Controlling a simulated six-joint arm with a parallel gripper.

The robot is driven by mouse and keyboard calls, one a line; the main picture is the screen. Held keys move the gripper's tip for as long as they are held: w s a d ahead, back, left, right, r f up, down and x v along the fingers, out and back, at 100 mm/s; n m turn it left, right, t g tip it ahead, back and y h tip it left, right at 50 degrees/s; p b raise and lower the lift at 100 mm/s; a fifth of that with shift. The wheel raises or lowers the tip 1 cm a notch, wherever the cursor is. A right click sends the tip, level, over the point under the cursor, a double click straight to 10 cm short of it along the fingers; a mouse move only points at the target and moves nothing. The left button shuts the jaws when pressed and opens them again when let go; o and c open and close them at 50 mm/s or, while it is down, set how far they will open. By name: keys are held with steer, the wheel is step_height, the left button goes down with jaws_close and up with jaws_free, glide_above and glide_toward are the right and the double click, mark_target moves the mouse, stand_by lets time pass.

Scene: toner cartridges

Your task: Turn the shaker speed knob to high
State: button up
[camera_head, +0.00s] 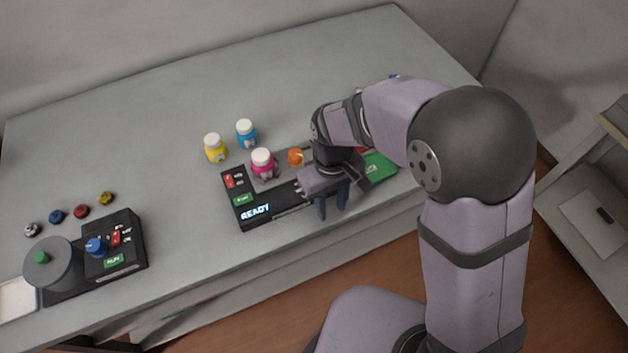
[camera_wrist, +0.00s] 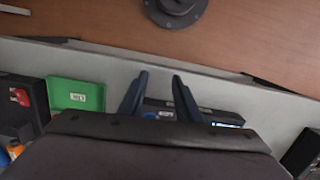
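A black device (camera_head: 236,204) with a lit READY display (camera_head: 256,212) sits at the table's front edge. The display also shows in the wrist view (camera_wrist: 228,124). My gripper (camera_head: 332,205) is over this device's right part, fingers pointing down, apart and with nothing seen held between them. In the wrist view a small blue part (camera_wrist: 150,115) shows near the fingers, partly hidden; I cannot tell whether it is a knob or whether a finger touches it. Another black device (camera_head: 128,262) at the left carries a blue knob (camera_head: 96,247) and a grey drum (camera_head: 54,264). I cannot read a speed marking.
Yellow (camera_head: 215,150), cyan (camera_head: 246,134) and magenta (camera_head: 263,165) bottles stand behind and on the READY device. An orange part (camera_head: 295,157) is close to my gripper. A green tray (camera_head: 378,165) lies to the right. Several small coloured caps (camera_head: 81,211) lie at left.

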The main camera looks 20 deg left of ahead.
steer(key=w+a+r, duration=0.1)
steer(key=w+a+r+n, duration=0.1)
steer(key=w+a, duration=0.1)
steer(key=w+a+r+n, duration=0.1)
steer(key=w+a, duration=0.1)
steer(key=shift+w+a+r+t+y, duration=0.1)
steer(key=shift+a+r+t+y, duration=0.1)
steer(key=shift+t+y, duration=0.2)
steer(key=r+n, duration=0.1)
steer(key=w+a+r, duration=0.1)
steer(key=w+a+r+n, duration=0.1)
steer(key=shift+r+n, duration=0.15)
steer(key=shift+n, duration=0.15)
steer(key=shift+s+d+n, duration=0.35)
steer(key=shift+d+n, duration=0.1)
steer(key=shift+n, duration=0.85)
steer(key=shift+f+p, duration=1.05)
steer(key=shift+f, duration=2.65)
jaws_close()
